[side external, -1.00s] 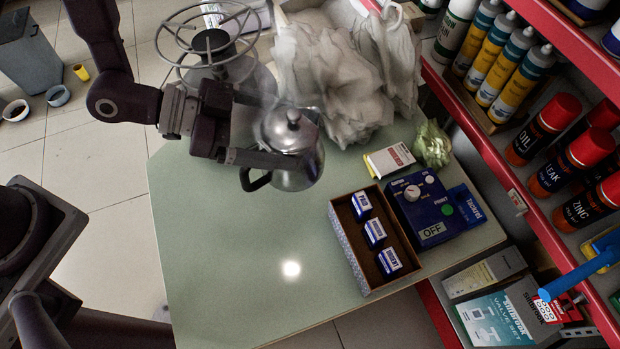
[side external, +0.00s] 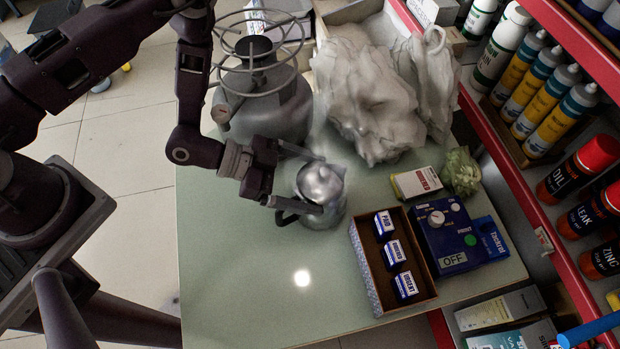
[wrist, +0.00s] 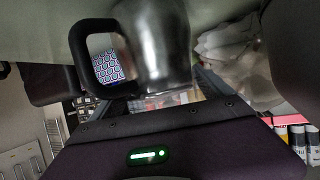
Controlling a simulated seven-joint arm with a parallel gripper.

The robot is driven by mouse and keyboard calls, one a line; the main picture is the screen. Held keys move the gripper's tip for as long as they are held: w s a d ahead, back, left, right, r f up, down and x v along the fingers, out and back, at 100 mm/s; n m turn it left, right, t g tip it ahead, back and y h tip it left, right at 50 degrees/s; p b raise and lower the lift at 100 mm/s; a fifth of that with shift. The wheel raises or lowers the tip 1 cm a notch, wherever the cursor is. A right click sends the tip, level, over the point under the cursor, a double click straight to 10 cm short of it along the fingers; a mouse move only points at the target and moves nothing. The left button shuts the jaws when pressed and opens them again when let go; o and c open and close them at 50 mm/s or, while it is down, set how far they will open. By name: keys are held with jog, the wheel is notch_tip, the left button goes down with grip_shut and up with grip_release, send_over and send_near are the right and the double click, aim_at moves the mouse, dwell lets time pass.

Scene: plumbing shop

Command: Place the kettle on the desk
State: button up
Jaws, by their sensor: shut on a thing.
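The silver kettle (side external: 322,212), with a domed lid, knob and black handle, is over the pale green desk (side external: 240,270), left of the box of stamps. It looks upright. My gripper (side external: 306,178) is shut on the kettle, a finger on either side of its body. The wrist view shows the kettle's blurred metal body (wrist: 155,45) and black handle (wrist: 78,50) close up, with the desk surface (wrist: 35,30) along the top. I cannot tell whether the kettle's base touches the desk.
A grey gas cylinder (side external: 262,105) with a ring burner and white plastic bags (side external: 365,95) crowd the back. The stamp box (side external: 368,280), blue device (side external: 450,235) and small carton (side external: 416,182) lie to the right. The desk's front left is clear.

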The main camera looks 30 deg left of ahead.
jog(key=o, duration=1.8)
jog(key=shift+f, duration=0.1)
jog(key=shift+r, duration=0.2)
jog(key=v, duration=0.2)
jog(key=shift+s+a+r, duration=0.1)
jog(key=shift+a, duration=0.25)
notch_tip(320, 180, up, 6)
jog(key=shift+r, duration=0.1)
jog(key=shift+s+r, duration=0.1)
jog(key=shift+r, duration=0.4)
